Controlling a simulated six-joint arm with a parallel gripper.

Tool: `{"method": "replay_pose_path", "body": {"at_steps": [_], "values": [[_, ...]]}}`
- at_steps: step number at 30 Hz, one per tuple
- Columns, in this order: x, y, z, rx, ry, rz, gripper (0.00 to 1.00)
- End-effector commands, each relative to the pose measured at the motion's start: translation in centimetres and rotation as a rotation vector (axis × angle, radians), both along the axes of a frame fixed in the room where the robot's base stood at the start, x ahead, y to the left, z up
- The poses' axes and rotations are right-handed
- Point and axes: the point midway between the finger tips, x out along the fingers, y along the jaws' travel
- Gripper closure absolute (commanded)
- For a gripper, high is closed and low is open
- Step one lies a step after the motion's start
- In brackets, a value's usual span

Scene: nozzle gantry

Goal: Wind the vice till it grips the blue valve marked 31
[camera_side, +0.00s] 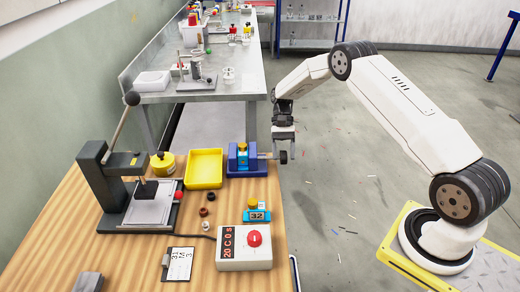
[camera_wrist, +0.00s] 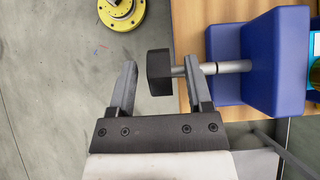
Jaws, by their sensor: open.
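The blue vice (camera_side: 246,163) stands at the right edge of the wooden bench, its screw and dark knob (camera_side: 283,157) reaching out past the edge. A blue valve with a yellow top (camera_side: 242,148) sits in the vice; I cannot read its number or tell whether the jaws touch it. My gripper (camera_side: 284,148) is at the knob. In the wrist view my gripper (camera_wrist: 162,66) is open, with a finger on each side of the black knob (camera_wrist: 158,80). The silver screw (camera_wrist: 235,67) runs to the blue vice (camera_wrist: 275,60). Part of the valve (camera_wrist: 314,60) shows at the right edge.
A blue valve marked 32 (camera_side: 257,215) stands behind the control box (camera_side: 244,250) with a red button. A yellow tray (camera_side: 205,168) lies left of the vice. A lever press (camera_side: 110,170) and a clipboard (camera_side: 178,264) are further left.

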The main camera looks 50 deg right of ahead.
Motion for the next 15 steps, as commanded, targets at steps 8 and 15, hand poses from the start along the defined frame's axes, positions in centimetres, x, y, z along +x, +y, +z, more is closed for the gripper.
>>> {"method": "replay_pose_path", "body": {"at_steps": [8, 15], "values": [[0.5, -0.5, 0.7, -0.001, -0.002, -0.001, 0.35], [1.6, -1.7, 2.5, -0.001, -0.002, -0.002, 0.35]]}}
